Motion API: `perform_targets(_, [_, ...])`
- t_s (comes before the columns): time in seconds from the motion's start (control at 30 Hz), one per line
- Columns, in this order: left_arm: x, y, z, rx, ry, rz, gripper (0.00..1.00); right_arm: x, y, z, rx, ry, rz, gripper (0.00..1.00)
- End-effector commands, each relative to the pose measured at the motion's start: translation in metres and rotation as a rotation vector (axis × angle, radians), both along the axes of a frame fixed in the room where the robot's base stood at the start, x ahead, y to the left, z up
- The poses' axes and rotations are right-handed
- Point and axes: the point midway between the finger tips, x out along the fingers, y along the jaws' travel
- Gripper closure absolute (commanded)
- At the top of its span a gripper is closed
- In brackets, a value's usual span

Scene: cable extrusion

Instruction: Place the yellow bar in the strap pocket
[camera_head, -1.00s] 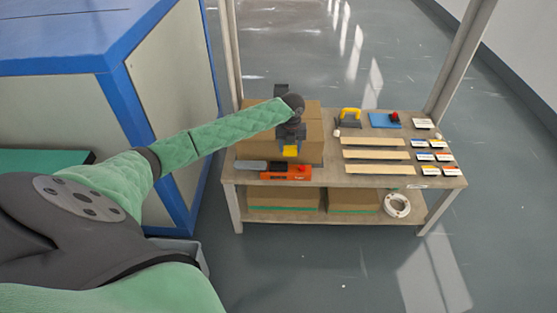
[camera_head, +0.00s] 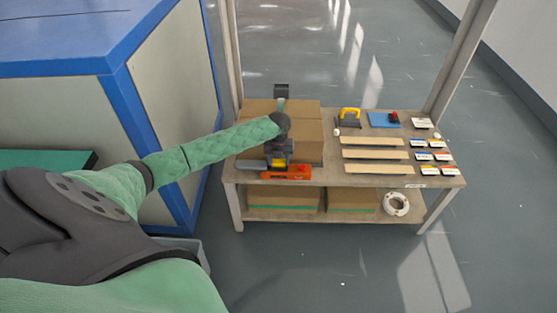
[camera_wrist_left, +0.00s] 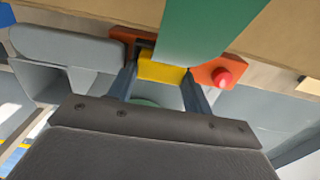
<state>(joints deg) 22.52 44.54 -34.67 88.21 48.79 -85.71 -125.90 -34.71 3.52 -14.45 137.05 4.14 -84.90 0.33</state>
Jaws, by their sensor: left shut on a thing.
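My left gripper (camera_head: 279,161) is shut on the yellow bar (camera_head: 278,165), at the orange strapping tool (camera_head: 298,172) along the front edge of the bench. In the left wrist view the yellow bar (camera_wrist_left: 161,71) sits between my two fingers (camera_wrist_left: 160,78), with orange tool body on both sides and a red knob (camera_wrist_left: 223,77) to the right. The tool's grey handle (camera_wrist_left: 65,44) extends left. A green strap (camera_wrist_left: 205,28) passes over the bar's upper edge and partly hides it. The pocket itself is hidden, so I cannot tell whether the bar is inside. My right gripper is out of view.
Brown cartons (camera_head: 302,116) stand behind the tool. The bench (camera_head: 353,181) also holds wooden strips (camera_head: 375,155), a yellow-handled tool (camera_head: 350,116), a blue plate (camera_head: 383,119) and several small labelled boxes. A blue-framed cabinet (camera_head: 172,85) stands left of the bench.

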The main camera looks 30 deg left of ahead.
Motion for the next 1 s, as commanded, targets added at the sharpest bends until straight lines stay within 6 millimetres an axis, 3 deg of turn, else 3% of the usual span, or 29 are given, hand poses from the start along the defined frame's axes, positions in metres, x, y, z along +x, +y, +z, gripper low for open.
perform_targets(0.17, [0.0,0.0,-0.003,-0.001,0.001,0.0,0.73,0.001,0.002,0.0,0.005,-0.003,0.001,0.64])
perform_targets(0.2, [0.0,0.0,-0.002,0.0,0.0,0.0,0.42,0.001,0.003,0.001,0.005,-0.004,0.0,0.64])
perform_targets(0.23, [0.0,0.0,-0.002,-0.001,0.001,0.0,0.41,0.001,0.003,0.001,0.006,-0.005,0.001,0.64])
perform_targets(0.67, [0.0,0.001,0.009,0.001,0.001,0.001,0.41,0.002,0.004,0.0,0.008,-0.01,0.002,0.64])
perform_targets(1.0, [0.001,0.0,0.07,0.001,-0.002,-0.001,0.41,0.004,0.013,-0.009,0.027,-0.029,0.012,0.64])
